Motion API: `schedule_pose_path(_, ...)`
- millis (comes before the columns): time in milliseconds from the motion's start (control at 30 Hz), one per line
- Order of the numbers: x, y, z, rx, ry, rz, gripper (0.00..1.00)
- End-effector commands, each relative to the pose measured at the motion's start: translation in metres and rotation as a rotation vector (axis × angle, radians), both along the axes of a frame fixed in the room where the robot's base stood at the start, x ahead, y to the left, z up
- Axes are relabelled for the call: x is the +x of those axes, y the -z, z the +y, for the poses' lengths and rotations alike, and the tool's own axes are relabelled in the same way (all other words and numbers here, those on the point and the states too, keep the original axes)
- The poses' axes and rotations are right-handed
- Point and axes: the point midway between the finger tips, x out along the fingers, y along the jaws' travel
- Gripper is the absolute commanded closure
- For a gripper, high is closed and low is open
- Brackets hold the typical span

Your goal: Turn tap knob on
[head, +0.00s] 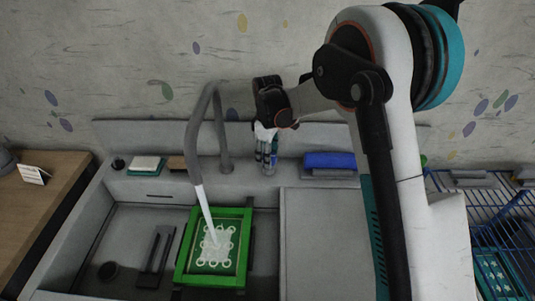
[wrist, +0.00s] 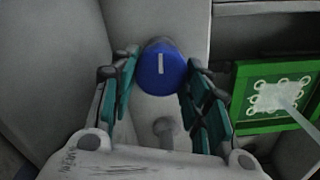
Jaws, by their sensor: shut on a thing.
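The blue tap knob (wrist: 161,66) has a white line that points straight up in the wrist view. My gripper (wrist: 160,78) is shut on the knob, with one teal-padded finger on each side. In the head view my gripper (head: 268,158) reaches down behind the sink, and the knob is mostly hidden by the fingers. The grey tap (head: 197,130) arches up beside it to the left. A pale stream of water (head: 204,207) runs from its spout onto a green-framed screen (head: 184,255) in the sink. The stream (wrist: 292,108) and frame (wrist: 243,90) also show in the wrist view.
A blue sponge-like block (head: 330,160) lies on the back ledge right of my gripper. A pale block (head: 146,163) lies on the ledge at left. A blue wire rack (head: 480,215) stands at right, and a wooden table (head: 45,205) at left.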

Motion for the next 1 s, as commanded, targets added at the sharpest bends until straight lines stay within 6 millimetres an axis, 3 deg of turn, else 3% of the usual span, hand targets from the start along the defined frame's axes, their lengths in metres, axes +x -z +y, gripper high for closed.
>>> schedule_pose_path(733,-0.0001,-0.0001,0.0001,0.000,-0.091,-0.001,0.81)
schedule_pose_path(767,-0.0001,-0.0001,0.0001,0.000,-0.091,-0.001,0.55)
schedule_pose_path(833,-0.0001,-0.0001,0.0000,0.000,-0.091,-0.001,0.39)
schedule_pose_path(1000,-0.0002,-0.0001,0.0001,0.000,-0.090,0.000,0.36)
